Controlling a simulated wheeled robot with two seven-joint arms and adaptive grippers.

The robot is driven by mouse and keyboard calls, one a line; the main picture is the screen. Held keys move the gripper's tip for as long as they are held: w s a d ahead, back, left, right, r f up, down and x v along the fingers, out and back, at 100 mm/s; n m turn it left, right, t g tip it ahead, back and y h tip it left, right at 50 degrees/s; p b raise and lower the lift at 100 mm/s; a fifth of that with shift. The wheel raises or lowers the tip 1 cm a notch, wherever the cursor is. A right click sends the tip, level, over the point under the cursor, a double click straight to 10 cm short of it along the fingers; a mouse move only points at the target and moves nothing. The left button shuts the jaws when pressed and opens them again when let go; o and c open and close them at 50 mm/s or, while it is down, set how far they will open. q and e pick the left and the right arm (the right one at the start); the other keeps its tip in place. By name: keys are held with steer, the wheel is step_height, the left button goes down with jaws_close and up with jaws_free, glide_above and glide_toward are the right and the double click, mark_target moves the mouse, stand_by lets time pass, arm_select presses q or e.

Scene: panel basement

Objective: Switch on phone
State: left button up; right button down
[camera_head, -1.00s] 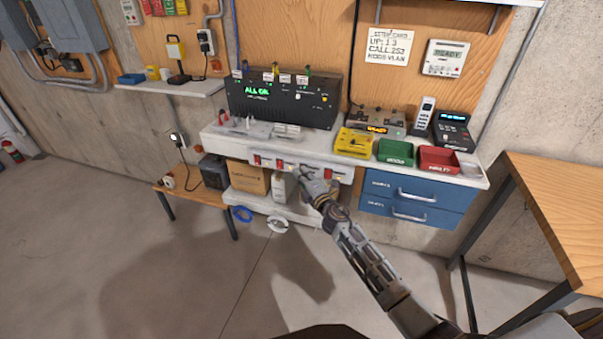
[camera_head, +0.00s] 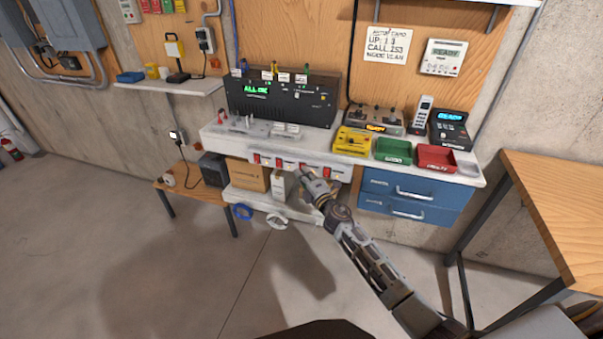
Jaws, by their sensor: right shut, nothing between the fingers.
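A dark desk phone (camera_head: 450,131) stands at the right end of the workbench, with a lit blue display that seems to read "READY". A pale cordless handset (camera_head: 422,114) stands upright beside it. A power strip (camera_head: 268,159) with several red switches runs along the bench's front edge. My right gripper (camera_head: 304,172) is shut and empty at the strip's right-hand switches. Its fingertips are close to a red switch; I cannot tell whether they touch it, and they hide part of that area. My left gripper is not in view.
Yellow (camera_head: 352,141), green (camera_head: 393,151) and red (camera_head: 436,158) trays sit on the bench above blue drawers (camera_head: 411,194). A black rack unit (camera_head: 285,105) shows green text. A wooden table (camera_head: 565,200) stands at right. The floor at left is mostly clear.

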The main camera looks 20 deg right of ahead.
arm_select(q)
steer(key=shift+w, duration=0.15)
arm_select(e)
steer(key=v, duration=0.6)
steer(key=shift+s, duration=0.25)
stand_by(0.7)
